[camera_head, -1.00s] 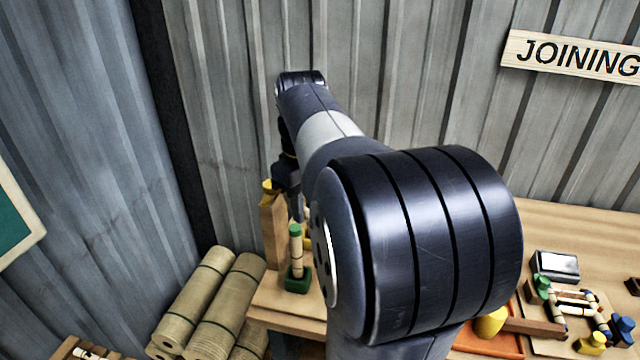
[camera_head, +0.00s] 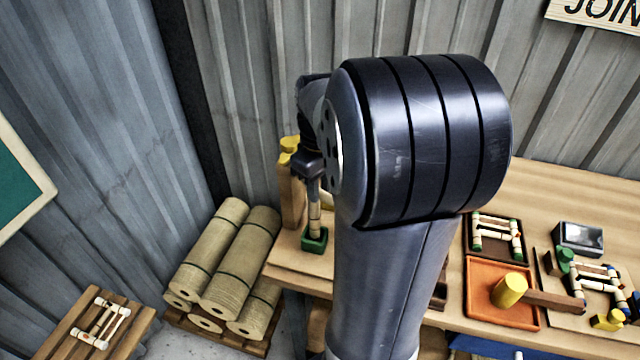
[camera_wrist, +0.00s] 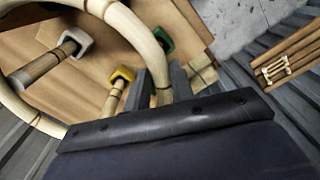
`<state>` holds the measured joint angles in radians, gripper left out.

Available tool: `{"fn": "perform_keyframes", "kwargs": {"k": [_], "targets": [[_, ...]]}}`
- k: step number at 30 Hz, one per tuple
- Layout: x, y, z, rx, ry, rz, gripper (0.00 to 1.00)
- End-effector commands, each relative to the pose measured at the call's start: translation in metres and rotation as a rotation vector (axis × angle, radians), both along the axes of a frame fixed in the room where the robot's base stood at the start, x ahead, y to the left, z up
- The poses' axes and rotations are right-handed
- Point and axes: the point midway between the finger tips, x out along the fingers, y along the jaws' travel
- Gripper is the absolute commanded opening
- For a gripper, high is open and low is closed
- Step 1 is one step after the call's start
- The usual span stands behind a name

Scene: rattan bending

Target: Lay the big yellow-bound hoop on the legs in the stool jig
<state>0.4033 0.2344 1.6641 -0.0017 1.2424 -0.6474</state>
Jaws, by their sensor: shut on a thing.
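My gripper (camera_wrist: 161,88) is shut on the big pale rattan hoop (camera_wrist: 128,25) in the wrist view. The hoop curves left around the stool jig; part of it is out of frame, and I cannot make out its yellow binding. Beneath it are a leg (camera_wrist: 42,66) in a white socket (camera_wrist: 78,42), a leg (camera_wrist: 113,98) in a yellow socket (camera_wrist: 124,73) and a green socket (camera_wrist: 163,40). In the head view, my gripper (camera_head: 313,178) is over the leg (camera_head: 314,215) in the green socket (camera_head: 314,239). My arm hides the hoop there. I cannot tell whether the hoop touches the legs.
A wooden post (camera_head: 292,200) with a yellow top stands beside the jig. Rattan rolls (camera_head: 240,255) and a slatted stand (camera_head: 95,325) are at left. An orange tray (camera_head: 485,312), a mallet (camera_head: 510,290) and a dark tray (camera_head: 477,251) lie on the bench right of my arm.

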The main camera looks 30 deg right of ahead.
Motion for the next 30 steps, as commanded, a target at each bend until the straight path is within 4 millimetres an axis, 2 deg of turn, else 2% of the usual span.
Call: {"fn": "perform_keyframes", "kwargs": {"k": [6,7,14,23,26,30], "targets": [[0.000,0.000,-0.001,-0.001,-0.001,0.000,0.00],[0.000,0.000,-0.002,0.000,-0.001,0.000,0.26],[0.000,0.000,-0.001,0.000,0.000,0.000,0.44],[0.000,0.000,0.002,0.000,-0.002,0.000,0.45],[0.001,0.000,0.012,-0.001,-0.003,0.000,0.45],[0.001,0.000,0.039,-0.002,-0.007,0.000,0.45]]}}
